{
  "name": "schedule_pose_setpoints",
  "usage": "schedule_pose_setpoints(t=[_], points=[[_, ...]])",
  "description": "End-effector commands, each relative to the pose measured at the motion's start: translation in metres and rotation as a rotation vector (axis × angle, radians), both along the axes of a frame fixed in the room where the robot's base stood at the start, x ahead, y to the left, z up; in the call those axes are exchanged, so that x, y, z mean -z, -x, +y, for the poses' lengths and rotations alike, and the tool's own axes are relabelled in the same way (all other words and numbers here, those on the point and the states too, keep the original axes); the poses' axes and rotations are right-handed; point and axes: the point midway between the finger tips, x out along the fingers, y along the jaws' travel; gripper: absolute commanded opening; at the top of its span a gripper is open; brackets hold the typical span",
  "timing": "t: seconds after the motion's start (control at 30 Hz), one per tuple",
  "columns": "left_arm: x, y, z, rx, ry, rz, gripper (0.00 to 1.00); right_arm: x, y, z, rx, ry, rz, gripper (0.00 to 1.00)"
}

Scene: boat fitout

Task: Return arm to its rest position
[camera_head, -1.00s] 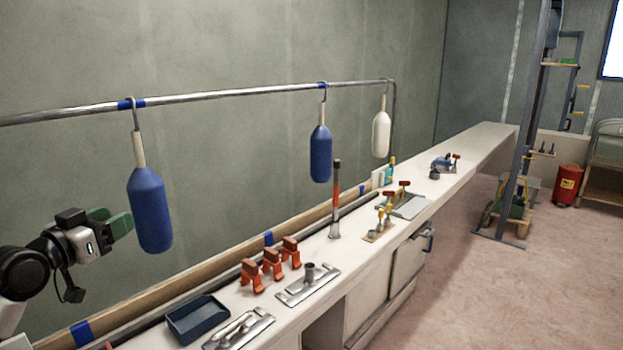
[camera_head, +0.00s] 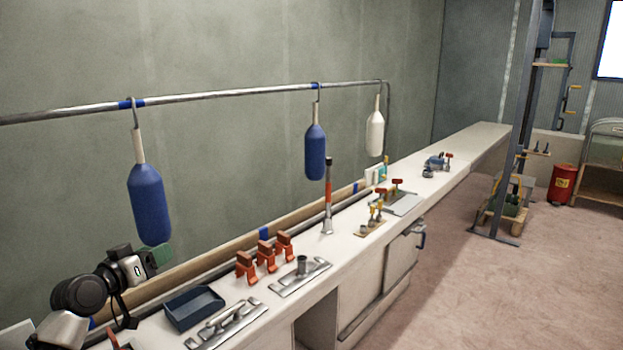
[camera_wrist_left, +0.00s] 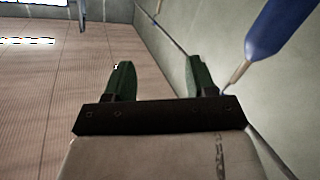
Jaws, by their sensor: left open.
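My left gripper (camera_head: 157,257) is at the lower left of the head view, above the bench and just below the nearest blue fender (camera_head: 150,205). In the left wrist view its two green fingers (camera_wrist_left: 160,80) stand wide apart with nothing between them. The nearest blue fender also shows in the left wrist view (camera_wrist_left: 283,30), to the right of the fingers and apart from them. It hangs by a hook from the metal rail (camera_head: 230,93). A second blue fender (camera_head: 316,152) and a white fender (camera_head: 375,134) hang further along. My right gripper is not in view.
The bench (camera_head: 345,250) holds a dark blue tray (camera_head: 193,308), metal deck fittings (camera_head: 228,325), several orange clamps (camera_head: 266,257) and an upright red-handled tool (camera_head: 328,200). A grey post stand (camera_head: 512,150) and a red bin (camera_head: 562,184) stand at the right. The floor (camera_head: 480,300) in front is clear.

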Motion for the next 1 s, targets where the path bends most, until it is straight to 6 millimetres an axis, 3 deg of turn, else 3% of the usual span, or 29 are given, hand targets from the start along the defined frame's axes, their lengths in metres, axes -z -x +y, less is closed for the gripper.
schedule_pose_setpoints(t=[0.3, 0.6, 0.93, 1.0], points=[[0.098, -0.029, -0.069, 0.039, 0.198, 0.190, 0.56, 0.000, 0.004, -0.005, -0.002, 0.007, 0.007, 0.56], [0.081, -0.044, -0.012, -0.238, -0.210, -0.024, 0.56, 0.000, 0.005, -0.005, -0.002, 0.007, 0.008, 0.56], [0.042, -0.044, 0.014, -0.410, -0.668, -0.307, 0.56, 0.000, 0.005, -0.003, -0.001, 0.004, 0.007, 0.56], [0.090, -0.040, 0.011, -0.383, -0.662, -0.222, 0.56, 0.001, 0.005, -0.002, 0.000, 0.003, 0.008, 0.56]])
